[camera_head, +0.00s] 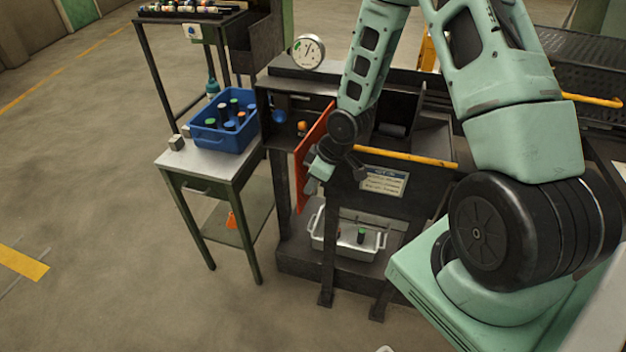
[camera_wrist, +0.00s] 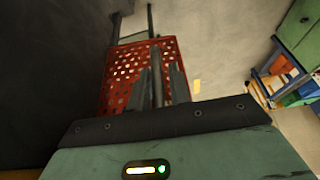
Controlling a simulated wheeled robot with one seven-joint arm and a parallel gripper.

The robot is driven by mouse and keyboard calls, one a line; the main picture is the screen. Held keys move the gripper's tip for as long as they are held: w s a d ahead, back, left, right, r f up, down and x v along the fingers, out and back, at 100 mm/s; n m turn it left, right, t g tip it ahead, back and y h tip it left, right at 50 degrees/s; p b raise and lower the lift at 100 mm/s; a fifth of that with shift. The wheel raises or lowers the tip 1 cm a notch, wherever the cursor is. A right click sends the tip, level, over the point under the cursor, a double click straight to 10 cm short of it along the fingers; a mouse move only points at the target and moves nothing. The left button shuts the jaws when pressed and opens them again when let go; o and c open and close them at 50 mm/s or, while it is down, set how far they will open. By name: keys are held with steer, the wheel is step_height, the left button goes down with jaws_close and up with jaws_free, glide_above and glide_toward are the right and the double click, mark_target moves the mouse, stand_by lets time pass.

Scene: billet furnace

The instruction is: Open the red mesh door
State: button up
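The red mesh door (camera_head: 313,150) stands swung out from the front of the dark furnace cabinet (camera_head: 292,88), seen nearly edge-on in the head view. The opening to its left shows. In the wrist view the door (camera_wrist: 125,65) is a red perforated panel just ahead of my gripper. My gripper (camera_wrist: 160,72) has its two fingers apart, one on each side of a thin grey upright bar (camera_wrist: 157,62), perhaps the handle. I cannot tell whether they touch it.
A table (camera_head: 176,158) with a blue bin (camera_head: 222,140) of cylinders stands left of the cabinet. A yellow rail (camera_head: 410,157) runs along the front right. A grey tray (camera_head: 322,240) sits on the lower shelf. A gauge (camera_head: 308,52) stands on top. Floor at left is clear.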

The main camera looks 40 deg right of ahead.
steer(key=p+v, duration=0.5)
steer(key=v, duration=1.2)
steer(key=shift+r, duration=0.2)
steer(key=shift+s, duration=0.1)
